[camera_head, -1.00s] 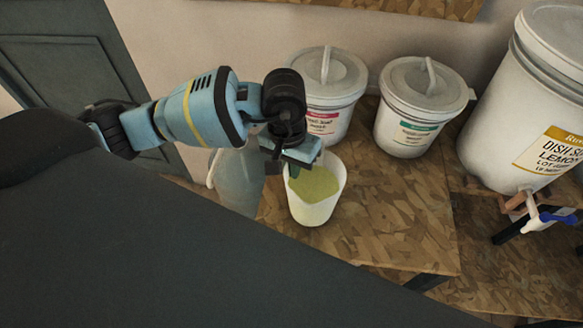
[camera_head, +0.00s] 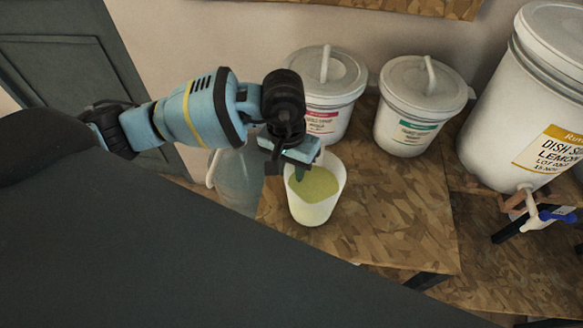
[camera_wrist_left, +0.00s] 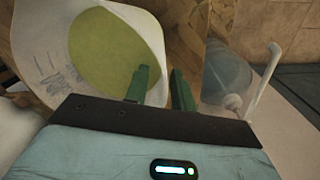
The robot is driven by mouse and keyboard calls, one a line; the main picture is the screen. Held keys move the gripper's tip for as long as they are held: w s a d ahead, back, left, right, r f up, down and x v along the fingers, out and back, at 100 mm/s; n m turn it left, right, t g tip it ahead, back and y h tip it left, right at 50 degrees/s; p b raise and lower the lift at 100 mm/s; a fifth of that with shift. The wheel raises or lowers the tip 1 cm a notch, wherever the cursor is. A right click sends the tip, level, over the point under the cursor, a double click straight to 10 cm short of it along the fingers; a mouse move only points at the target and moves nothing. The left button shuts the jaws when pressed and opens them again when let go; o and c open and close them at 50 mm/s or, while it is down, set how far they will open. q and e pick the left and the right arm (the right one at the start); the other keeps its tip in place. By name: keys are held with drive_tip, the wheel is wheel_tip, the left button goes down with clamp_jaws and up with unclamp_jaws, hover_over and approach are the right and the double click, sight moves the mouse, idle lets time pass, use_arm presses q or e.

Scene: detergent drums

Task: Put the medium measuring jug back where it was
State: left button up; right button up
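A whitish measuring jug (camera_head: 312,212) with yellow-green liquid (camera_head: 314,184) is upright at the wooden table's front left part. It fills the upper left of the left wrist view (camera_wrist_left: 45,75). A clear, empty-looking jug (camera_head: 238,182) with a pale handle is just left of it, and also shows in the wrist view (camera_wrist_left: 228,80). I cannot tell which is the medium one. My left gripper (camera_head: 298,172) is at the white jug's rim. Its green fingers (camera_wrist_left: 161,85) are a little apart across the near wall; whether they clamp it is unclear. My right gripper is out of view.
Two lidded white buckets, one with a red label (camera_head: 322,122) and one green-labelled (camera_head: 415,130), stand behind. A large dish soap drum (camera_head: 490,135) with a blue-handled tap (camera_head: 556,216) is at right. The wooden table (camera_head: 400,215) is clear right of the jug.

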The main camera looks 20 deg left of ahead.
use_arm(q)
wheel_tip(320, 180, up, 12)
drive_tip(key=shift+a, duration=0.45)
idle(0.4)
